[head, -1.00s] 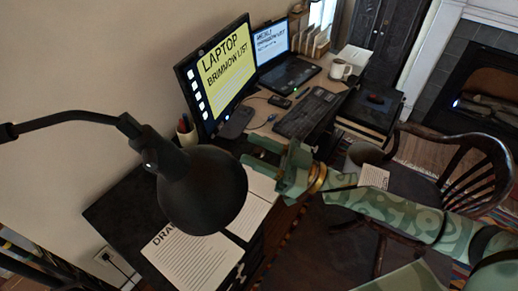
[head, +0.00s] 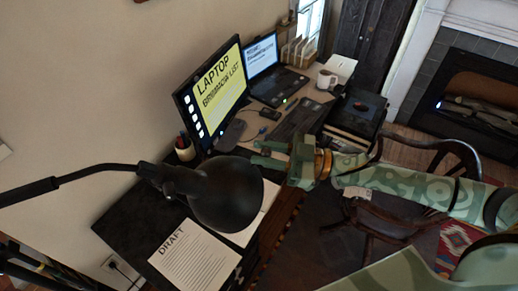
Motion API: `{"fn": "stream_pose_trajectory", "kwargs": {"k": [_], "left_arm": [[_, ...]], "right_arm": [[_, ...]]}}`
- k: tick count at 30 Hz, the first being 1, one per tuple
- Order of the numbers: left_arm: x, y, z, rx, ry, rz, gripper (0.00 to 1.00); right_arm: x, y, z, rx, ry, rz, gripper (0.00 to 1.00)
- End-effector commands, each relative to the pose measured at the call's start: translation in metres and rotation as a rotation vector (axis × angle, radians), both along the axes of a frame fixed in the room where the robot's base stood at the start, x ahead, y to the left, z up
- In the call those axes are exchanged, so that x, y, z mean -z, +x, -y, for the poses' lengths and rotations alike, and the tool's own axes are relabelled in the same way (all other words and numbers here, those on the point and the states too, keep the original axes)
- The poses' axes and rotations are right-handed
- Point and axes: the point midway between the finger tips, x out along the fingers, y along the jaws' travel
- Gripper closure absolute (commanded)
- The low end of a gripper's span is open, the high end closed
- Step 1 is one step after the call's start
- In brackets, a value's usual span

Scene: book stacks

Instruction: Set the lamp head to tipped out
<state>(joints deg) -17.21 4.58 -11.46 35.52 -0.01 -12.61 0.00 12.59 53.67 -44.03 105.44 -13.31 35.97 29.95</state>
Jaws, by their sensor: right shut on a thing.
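The black desk lamp's head (head: 228,193) hangs over the desk on a thin arm that comes in from the left. In the picture it leans out to the right of its joint (head: 162,177), its rounded shade tilted. My right gripper (head: 263,154) reaches in from the right, its green fingers at the upper right edge of the lamp head. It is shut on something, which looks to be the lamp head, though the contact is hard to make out. My left gripper is out of view.
A monitor (head: 220,85), a laptop (head: 280,82) and a white mug (head: 326,79) stand on the desk beyond. A draft sheet (head: 195,262) lies below the lamp. A pen cup (head: 184,151) is near the wall. A wooden chair (head: 440,150) stands under my right arm.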

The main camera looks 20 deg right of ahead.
Motion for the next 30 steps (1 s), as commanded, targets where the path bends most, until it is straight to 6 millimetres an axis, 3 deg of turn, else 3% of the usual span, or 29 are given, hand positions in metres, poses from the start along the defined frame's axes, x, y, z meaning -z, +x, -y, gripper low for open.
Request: {"fn": "stream_pose_trajectory", "kwargs": {"k": [1,4,16,17,18,30], "left_arm": [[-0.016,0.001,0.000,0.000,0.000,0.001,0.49],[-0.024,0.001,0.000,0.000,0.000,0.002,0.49],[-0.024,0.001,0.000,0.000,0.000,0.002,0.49],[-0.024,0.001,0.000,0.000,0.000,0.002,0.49],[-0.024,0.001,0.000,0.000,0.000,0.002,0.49],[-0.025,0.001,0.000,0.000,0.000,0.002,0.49]], "right_arm": [[-0.014,0.002,0.003,0.003,-0.024,0.009,1.00],[-0.018,0.002,0.005,0.003,-0.054,0.011,1.00],[-0.015,0.002,0.006,0.004,-0.071,0.011,1.00],[-0.015,0.002,0.006,0.004,-0.071,0.011,0.67],[-0.015,0.002,0.006,0.004,-0.071,0.011,0.57],[-0.015,0.001,0.006,0.001,-0.067,0.007,0.57]]}}
